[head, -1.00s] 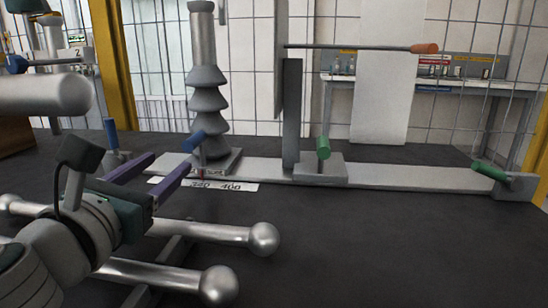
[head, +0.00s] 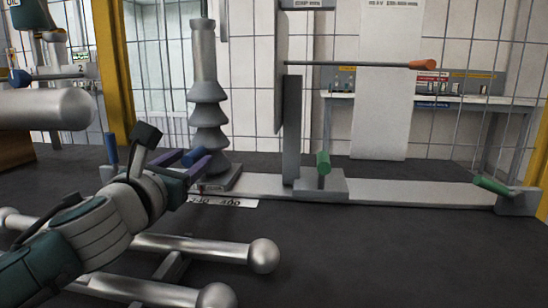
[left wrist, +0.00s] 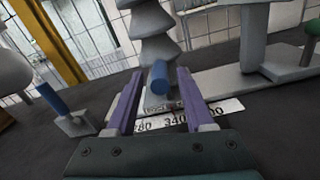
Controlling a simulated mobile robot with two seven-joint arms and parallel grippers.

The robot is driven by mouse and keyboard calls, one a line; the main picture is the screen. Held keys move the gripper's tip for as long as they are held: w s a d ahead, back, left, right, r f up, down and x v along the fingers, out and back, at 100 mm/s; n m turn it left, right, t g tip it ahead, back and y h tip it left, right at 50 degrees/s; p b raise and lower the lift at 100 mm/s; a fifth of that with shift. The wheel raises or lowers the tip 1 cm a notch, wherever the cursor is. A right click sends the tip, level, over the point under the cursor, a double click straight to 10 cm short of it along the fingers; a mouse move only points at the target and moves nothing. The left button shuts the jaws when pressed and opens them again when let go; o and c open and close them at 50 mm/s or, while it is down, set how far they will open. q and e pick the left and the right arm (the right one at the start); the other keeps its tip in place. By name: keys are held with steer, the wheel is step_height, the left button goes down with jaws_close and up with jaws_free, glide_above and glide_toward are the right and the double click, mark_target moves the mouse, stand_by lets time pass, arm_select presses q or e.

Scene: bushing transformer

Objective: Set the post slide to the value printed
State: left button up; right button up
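My left gripper (head: 186,160) has two purple fingers. They are apart, with a blue handle (head: 194,157) between or just beyond their tips. The left wrist view shows the blue handle (left wrist: 158,77) in the gap, with space on both sides. The handle stands by the foot of the grey ribbed bushing (head: 208,110). A white scale strip (head: 232,203) lies in front of the rail (head: 415,193); its small figures are partly hidden. Further right, a grey upright post (head: 291,130) stands by a block with a green handle (head: 323,162). My right gripper is out of view.
A rod with an orange end (head: 424,64) reaches right from the post. A green lever (head: 491,185) sits at the rail's right end. A second blue handle (left wrist: 50,97) stands left of the gripper. A white sheet (head: 388,100) hangs behind, its print unreadable.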

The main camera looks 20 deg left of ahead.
arm_select(q)
jaws_close()
stand_by(1.2)
